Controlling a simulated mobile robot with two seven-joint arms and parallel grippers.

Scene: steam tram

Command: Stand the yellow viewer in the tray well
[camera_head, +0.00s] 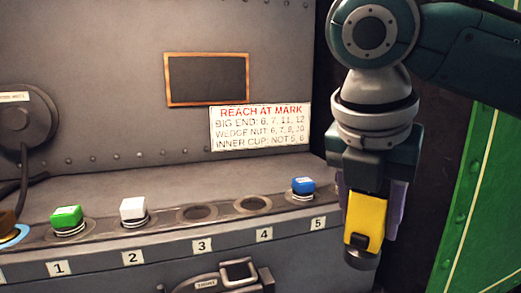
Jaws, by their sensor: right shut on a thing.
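The yellow viewer (365,222) is held in my right gripper (370,200), to the right of the tray's right end. It is roughly upright, with a dark window and a dark round lower end. The tray (173,222) is a dark strip on the grey ledge. Its wells above labels 3 (197,213) and 4 (253,204) look empty. A green-topped piece (66,218) stands above label 1, a white-topped one (133,210) above label 2 and a blue-topped one (303,187) above label 5. My left gripper is not in view.
A sign (260,128) and a framed dark board (206,80) are on the riveted back wall. A brown thing with a blue ring (14,234) is at the left edge. A latch handle (238,271) juts out below the ledge. A green panel (482,190) is at the right.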

